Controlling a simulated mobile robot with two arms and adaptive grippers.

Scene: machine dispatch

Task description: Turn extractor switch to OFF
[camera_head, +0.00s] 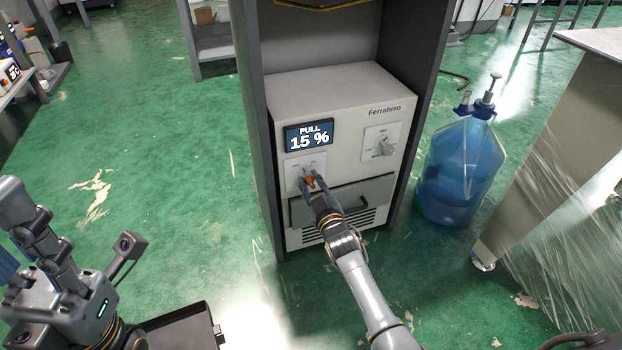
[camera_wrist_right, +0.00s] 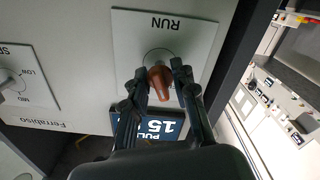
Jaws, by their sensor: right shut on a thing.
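The extractor (camera_head: 345,95) is a pale box marked "Ferrabiso" standing inside a dark frame. Its display (camera_head: 308,137) reads "PULL 15 %". The extractor switch is an orange-brown knob (camera_head: 310,182) on a pale plate below the display; the knob (camera_wrist_right: 160,80) also shows in the right wrist view, on a plate (camera_wrist_right: 190,38) marked "RUN". My right gripper (camera_head: 312,180) is at the knob, with its fingers (camera_wrist_right: 160,82) on both sides of it, shut on it. The OFF marking cannot be seen. My left gripper (camera_head: 35,225) is at the lower left, away from the extractor; its fingertips are unclear.
A second knob on a plate (camera_head: 382,142) is at the extractor's upper right. A drawer handle (camera_head: 338,208) and vent slots lie below the switch. A blue water bottle (camera_head: 462,165) stands right of the frame. A wrapped table (camera_head: 560,150) is at the right. Green floor is free at the left.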

